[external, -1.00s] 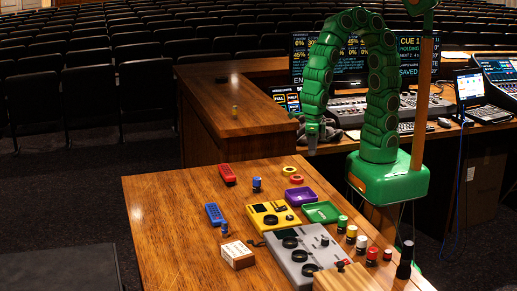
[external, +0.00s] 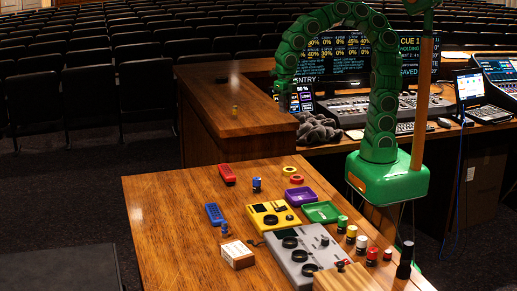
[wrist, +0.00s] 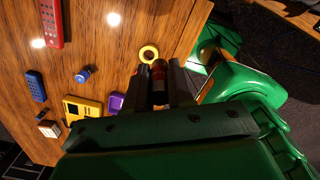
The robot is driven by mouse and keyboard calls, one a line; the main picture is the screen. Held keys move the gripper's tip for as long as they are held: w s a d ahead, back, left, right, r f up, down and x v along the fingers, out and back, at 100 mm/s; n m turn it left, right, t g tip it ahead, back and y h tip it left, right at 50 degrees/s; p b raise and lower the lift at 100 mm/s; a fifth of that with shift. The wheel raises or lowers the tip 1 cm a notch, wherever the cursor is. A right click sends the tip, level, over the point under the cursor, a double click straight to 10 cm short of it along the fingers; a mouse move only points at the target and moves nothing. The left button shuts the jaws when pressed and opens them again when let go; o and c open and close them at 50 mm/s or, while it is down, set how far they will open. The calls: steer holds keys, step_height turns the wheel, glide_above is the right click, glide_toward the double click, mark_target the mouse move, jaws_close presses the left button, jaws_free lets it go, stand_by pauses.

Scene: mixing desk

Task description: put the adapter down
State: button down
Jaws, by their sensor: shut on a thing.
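My gripper (wrist: 159,76) shows in the wrist view with its two dark fingers close around a small dark cylindrical thing with a reddish and pale end (wrist: 158,68), which I take to be the adapter. It is held in the air, and much of it is hidden by the fingers. In the external view my gripper (external: 284,101) hangs pointing down, in front of the monitors and beyond the far edge of the wooden desk. The held adapter is too small to make out there.
The wooden desk (external: 165,215) holds a red remote (external: 227,173), a blue remote (external: 214,214), a yellow box (external: 270,214), a purple tray (external: 300,196), a green tray (external: 321,212) and a grey mixer (external: 303,254). A raised wooden ledge (external: 230,122) stands behind. The desk's left side is bare.

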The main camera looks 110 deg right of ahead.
steer(key=s+d+r+m, duration=0.2)
steer(key=s+d, duration=0.1)
steer(key=d, duration=0.3)
steer(key=s+d+r+m, duration=0.2)
steer(key=s+d+r, duration=0.1)
steer(key=d, duration=0.3)
glide_above(258, 118)
steer(key=f, duration=0.9)
steer(key=shift+s+d+f, duration=0.2)
steer(key=shift+s+f, duration=0.05)
steer(key=shift+f, duration=0.05)
steer(key=shift+w+d+f, duration=0.1)
steer(key=shift+w+f, duration=0.05)
steer(key=shift+f, duration=1.55)
steer(key=c, duration=1)
jaws_free()
steer(key=shift+f, duration=0.1)
